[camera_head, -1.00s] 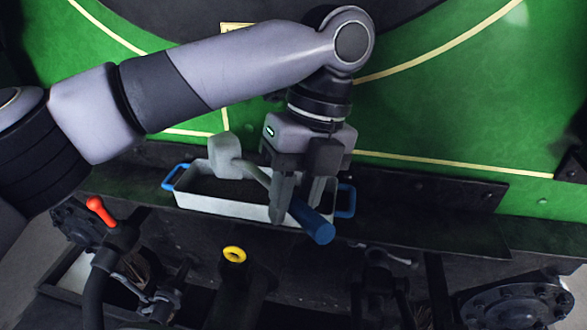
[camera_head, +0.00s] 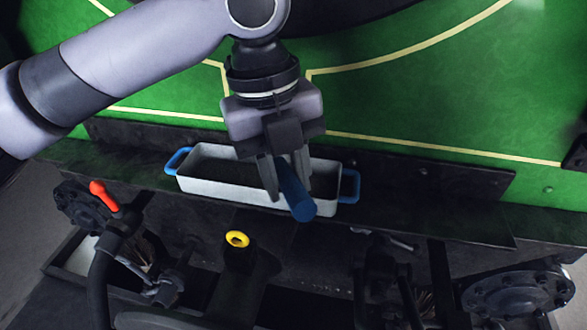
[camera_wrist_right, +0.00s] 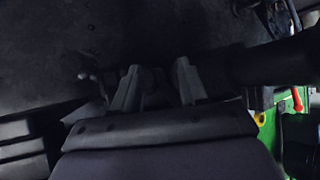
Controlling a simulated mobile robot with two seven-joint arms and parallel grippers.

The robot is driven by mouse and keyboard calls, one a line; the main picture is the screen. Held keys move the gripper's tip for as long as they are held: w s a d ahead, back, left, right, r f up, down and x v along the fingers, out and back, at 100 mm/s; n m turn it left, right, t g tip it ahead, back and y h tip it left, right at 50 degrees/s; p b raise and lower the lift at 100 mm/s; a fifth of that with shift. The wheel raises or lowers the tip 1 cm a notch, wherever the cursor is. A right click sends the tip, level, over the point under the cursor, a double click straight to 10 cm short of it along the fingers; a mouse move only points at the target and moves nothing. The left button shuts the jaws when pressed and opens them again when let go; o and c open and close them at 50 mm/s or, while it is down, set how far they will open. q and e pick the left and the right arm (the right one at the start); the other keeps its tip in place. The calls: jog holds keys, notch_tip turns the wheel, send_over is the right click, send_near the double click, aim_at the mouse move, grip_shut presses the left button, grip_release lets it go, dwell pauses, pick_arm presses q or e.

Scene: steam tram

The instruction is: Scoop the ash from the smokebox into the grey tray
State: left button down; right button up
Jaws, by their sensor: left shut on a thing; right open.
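The grey tray (camera_head: 222,190) is long and pale, with a blue handle at each end. It sits on a dark ledge below the green front. My left gripper (camera_head: 286,183) is over the tray's right half, shut on the blue handle (camera_head: 295,200) of the scoop. The handle points down and forward over the tray's front wall. The scoop's head is hidden behind the gripper. The tray's inside looks dark, and I cannot tell whether ash lies in it. My right gripper (camera_wrist_right: 157,88) is open and empty in the right wrist view. The smokebox opening cannot be made out clearly.
The dark ledge (camera_head: 430,215) is bare to the right of the tray. Below it stand a red-tipped lever (camera_head: 104,196), a yellow-ringed post (camera_head: 237,239) and dark coupling gear (camera_head: 380,270). The green front (camera_head: 450,100) rises close behind the tray.

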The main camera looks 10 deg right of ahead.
pick_arm(q)
jog(key=shift+a+f+h, duration=0.1)
jog(key=shift+a+h, duration=0.35)
jog(key=shift+h, duration=0.45)
jog(key=shift+s+a+n+t+h+b, duration=0.3)
jog(key=shift+a+n+t+h+b, duration=0.5)
jog(key=shift+h+b, duration=2.1)
jog(key=shift+s+a+n+t+h+b, duration=0.35)
jog(key=shift+t+h+b, duration=0.75)
jog(key=shift+b, duration=3.4)
jog(key=shift+s+a+n+t+h+b, duration=0.2)
jog(key=shift+a+n+t+h+b, duration=0.6)
jog(key=shift+h+b, duration=2.1)
jog(key=shift+d+y+b, duration=0.2)
jog(key=shift+y+b, duration=0.5)
jog(key=shift+y, duration=0.1)
